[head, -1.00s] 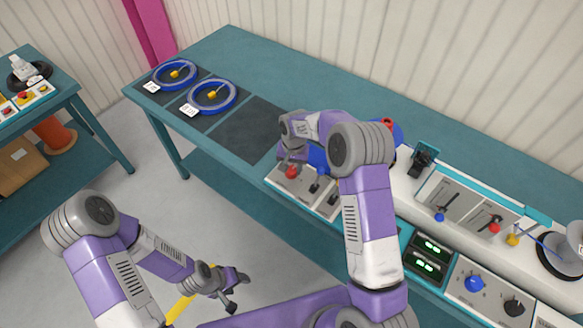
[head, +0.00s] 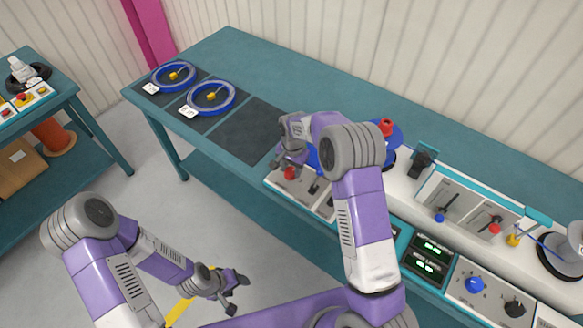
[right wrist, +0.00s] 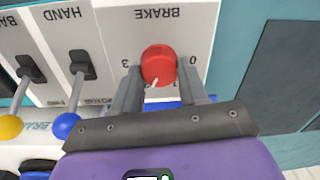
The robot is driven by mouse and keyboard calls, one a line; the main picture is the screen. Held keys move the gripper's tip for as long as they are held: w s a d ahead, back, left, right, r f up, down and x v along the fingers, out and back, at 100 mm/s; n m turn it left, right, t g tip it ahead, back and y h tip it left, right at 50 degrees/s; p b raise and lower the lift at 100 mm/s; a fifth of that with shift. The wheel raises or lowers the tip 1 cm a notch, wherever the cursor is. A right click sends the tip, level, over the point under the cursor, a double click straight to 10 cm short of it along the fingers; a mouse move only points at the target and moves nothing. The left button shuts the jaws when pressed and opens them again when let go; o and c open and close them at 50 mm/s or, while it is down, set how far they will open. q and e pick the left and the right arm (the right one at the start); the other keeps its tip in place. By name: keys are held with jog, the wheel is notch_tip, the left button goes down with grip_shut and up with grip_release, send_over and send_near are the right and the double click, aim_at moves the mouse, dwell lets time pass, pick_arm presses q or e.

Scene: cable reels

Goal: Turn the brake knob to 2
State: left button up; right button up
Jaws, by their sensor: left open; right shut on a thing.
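The red brake knob (right wrist: 159,64) sits on a pale panel labelled BRAKE, seen upside down in the right wrist view. The knob's white mark points down and slightly left in that view, between the fingers. My right gripper (right wrist: 160,93) is shut on the knob, one finger on each side. In the head view the knob (head: 290,173) shows below the right gripper. My left gripper (head: 238,294) is open and empty above the floor.
Beside the knob are levers with black (right wrist: 82,65), blue (right wrist: 66,125) and yellow (right wrist: 10,127) parts. Two blue cable coils (head: 211,97) lie on dark mats at the bench's left. A display (head: 431,255) and a panel with a blue knob (head: 474,285) are to the right.

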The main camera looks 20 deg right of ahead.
aim_at(292, 171)
jog(key=o, duration=1.1)
jog(key=shift+c, duration=0.2)
jog(key=shift+r, duration=0.1)
notch_tip(292, 171, up, 7)
jog(key=shift+d+r+p, duration=0.1)
jog(key=shift+r+p, duration=0.1)
jog(key=shift+p, duration=0.3)
jog(key=shift+s, duration=0.1)
